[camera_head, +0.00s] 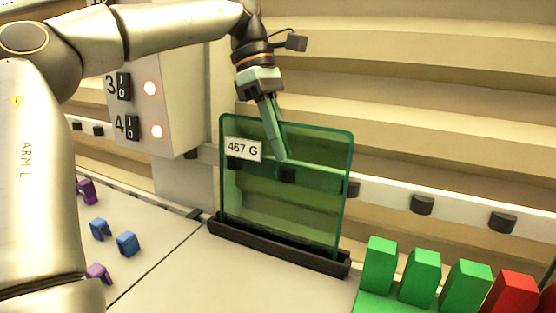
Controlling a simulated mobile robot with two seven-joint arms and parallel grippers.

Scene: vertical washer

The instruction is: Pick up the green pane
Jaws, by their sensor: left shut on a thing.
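The green pane (285,205) is a see-through sheet with a dark green rim and a white label reading "467 G". It stands upright in a dark slotted base (280,248) in the middle of the head view. My left gripper (281,152) comes down from above and is shut on the pane's upper part. One finger shows in front of the glass and the other shows partly behind the top edge. My right gripper is not in view.
Green blocks (420,278) and red blocks (512,293) stand at the lower right. Small blue pieces (127,243) and purple pieces (87,190) lie at the left. A switch panel (150,105) stands behind, and a white rail with black knobs (422,205) runs behind the pane.

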